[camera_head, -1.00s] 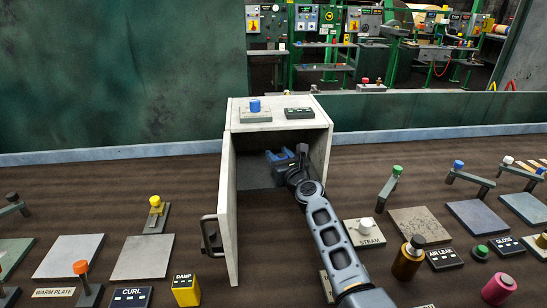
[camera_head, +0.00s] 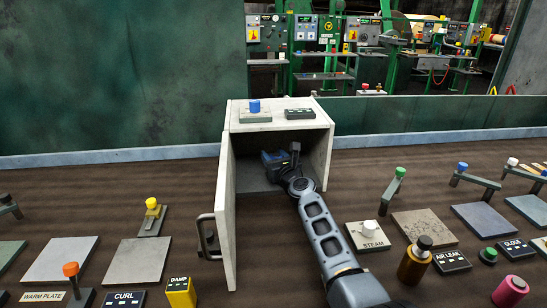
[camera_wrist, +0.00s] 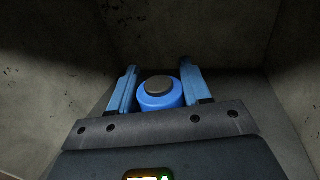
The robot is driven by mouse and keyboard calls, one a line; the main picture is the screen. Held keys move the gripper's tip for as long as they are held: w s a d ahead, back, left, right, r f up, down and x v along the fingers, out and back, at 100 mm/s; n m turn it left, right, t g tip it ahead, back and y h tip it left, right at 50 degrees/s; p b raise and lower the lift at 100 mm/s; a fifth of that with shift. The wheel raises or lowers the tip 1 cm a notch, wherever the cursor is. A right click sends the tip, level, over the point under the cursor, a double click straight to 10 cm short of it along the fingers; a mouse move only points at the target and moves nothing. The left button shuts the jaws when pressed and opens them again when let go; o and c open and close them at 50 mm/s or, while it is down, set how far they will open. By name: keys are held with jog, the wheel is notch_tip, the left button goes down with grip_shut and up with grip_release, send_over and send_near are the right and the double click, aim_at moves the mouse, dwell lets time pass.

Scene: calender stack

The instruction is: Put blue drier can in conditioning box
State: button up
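The conditioning box (camera_head: 276,115) is a pale box standing on the brown bench, with its door (camera_head: 228,220) swung open at the left. My gripper (camera_head: 274,158) reaches inside through the opening; it also shows in the wrist view (camera_wrist: 160,88). The blue drier can (camera_wrist: 160,98), with a grey cap, sits between the two light-blue fingers in the wrist view. The fingers lie close along both sides of it; whether they press on it is unclear. The can's lower part is hidden behind my gripper body, so I cannot tell whether it rests on the box floor.
A blue knob (camera_head: 254,106) and a dark label (camera_head: 299,113) are on the box top. The door handle (camera_head: 207,236) sticks out to the left. A steam plate (camera_head: 368,236), a brown bottle (camera_head: 414,262) and a pink spool (camera_head: 510,291) stand right of my arm.

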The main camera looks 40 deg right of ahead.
jog(key=o, duration=0.4)
jog(key=shift+c, duration=0.2)
jog(key=shift+r, duration=0.1)
jog(key=shift+s+p, duration=0.15)
jog(key=shift+p, duration=0.15)
jog(key=p+v, duration=0.3)
jog(key=v, duration=0.8)
jog(key=shift+s+a+p, duration=0.15)
jog(key=shift+s+p, duration=0.2)
jog(key=shift+p, duration=0.05)
